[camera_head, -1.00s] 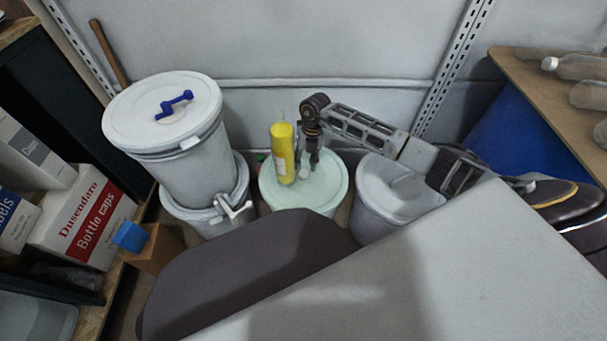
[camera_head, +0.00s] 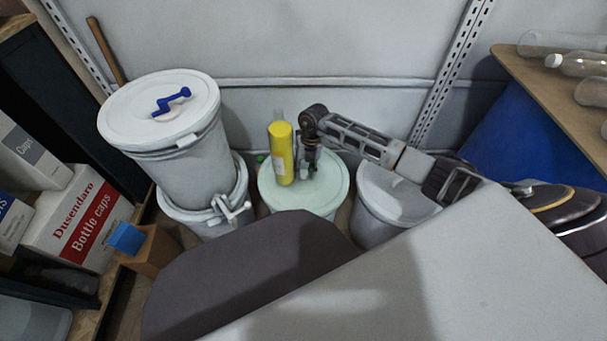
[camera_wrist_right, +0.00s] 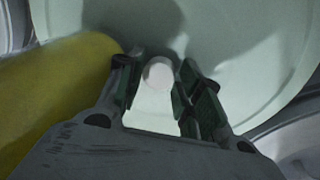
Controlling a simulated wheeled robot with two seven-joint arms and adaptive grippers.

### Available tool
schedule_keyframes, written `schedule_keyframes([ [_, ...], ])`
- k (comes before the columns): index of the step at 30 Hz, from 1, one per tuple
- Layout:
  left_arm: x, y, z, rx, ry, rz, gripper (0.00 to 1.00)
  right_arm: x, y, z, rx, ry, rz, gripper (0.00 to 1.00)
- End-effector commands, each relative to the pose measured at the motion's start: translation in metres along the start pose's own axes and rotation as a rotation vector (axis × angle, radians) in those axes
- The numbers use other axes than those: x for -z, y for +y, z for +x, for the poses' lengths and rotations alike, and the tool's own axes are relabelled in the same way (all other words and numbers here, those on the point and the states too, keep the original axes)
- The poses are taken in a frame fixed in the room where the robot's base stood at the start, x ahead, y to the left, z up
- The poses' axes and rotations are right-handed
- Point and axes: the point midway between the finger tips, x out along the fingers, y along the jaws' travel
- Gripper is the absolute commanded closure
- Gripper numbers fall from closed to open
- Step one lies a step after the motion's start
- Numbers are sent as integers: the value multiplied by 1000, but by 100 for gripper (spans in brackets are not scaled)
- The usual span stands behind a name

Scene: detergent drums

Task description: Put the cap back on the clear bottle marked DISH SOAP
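A small white round cap (camera_wrist_right: 158,73) lies on the pale green lid (camera_head: 325,195) of the middle drum. My right gripper (camera_wrist_right: 158,68) points down over this lid, with its two fingers apart on either side of the cap. Narrow gaps seem to show beside the cap, and I see no firm grip. In the head view the right gripper (camera_head: 308,170) stands just right of a yellow bottle (camera_head: 281,155). I cannot read DISH SOAP on any bottle. A clear piece (camera_head: 279,115) shows above the yellow bottle; I cannot tell what it belongs to. My left gripper is not in view.
The yellow bottle (camera_wrist_right: 50,85) stands close beside the right gripper's left finger. A white drum with a tap (camera_head: 165,110) is at left, another drum (camera_head: 385,200) at right. Clear bottles (camera_head: 580,63) lie on the right shelf.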

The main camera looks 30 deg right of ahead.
Motion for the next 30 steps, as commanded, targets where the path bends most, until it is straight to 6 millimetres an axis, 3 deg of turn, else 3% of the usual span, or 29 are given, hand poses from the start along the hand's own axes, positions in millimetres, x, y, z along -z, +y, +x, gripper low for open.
schedule_keyframes([
  [7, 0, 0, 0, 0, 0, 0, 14, 2, 1, 3, -1, 5, -2, 77],
  [22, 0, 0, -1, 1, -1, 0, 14, 3, 2, 1, -1, 6, -3, 80],
  [30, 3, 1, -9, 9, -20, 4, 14, 4, 4, -21, 0, 4, -1, 80],
])
